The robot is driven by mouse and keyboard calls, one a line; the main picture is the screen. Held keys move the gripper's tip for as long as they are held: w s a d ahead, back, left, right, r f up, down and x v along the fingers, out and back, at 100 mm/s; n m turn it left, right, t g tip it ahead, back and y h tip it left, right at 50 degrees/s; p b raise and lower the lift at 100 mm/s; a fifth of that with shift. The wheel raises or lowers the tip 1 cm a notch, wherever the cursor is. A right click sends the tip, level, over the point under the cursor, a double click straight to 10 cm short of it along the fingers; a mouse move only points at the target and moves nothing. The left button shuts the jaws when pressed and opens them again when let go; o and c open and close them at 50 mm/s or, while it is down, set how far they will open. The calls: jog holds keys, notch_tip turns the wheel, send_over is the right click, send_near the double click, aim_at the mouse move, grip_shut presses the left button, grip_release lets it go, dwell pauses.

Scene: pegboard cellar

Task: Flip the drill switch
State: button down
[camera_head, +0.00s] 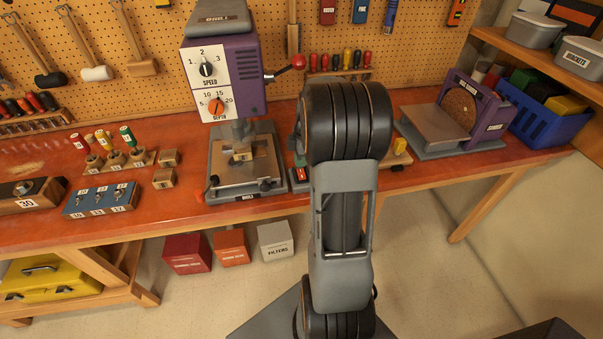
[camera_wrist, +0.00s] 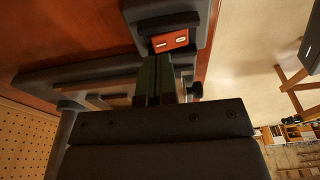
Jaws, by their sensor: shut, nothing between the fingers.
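The drill press (camera_head: 221,75) stands at the bench's middle, with a purple and white head, a speed dial, a depth dial and a red-knobbed lever. Its switch (camera_head: 300,173) is a red rocker in a grey box at the base's right side, partly covered by my arm. In the wrist view the red rocker (camera_wrist: 170,42) shows white marks. I cannot tell which way it is tipped. My gripper (camera_wrist: 158,62) is shut and empty, its dark green fingertips close beside the rocker's lower edge. I cannot tell whether they touch it.
A purple sander (camera_head: 476,108) stands right, with a yellow switch (camera_head: 399,145) near it. A blue toggle box (camera_head: 101,200), a box marked 30 (camera_head: 32,195) and a rack of coloured-handled tools (camera_head: 115,160) lie left. Bins (camera_head: 276,242) stand below the bench.

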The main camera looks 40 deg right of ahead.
aim_at(301, 170)
jog(key=shift+f+b, duration=0.9)
jog(key=shift+f, duration=0.2)
dwell(0.4)
jog(key=shift+r, duration=0.1)
jog(key=shift+r+p, duration=2.35)
jog(key=shift+r, duration=1.15)
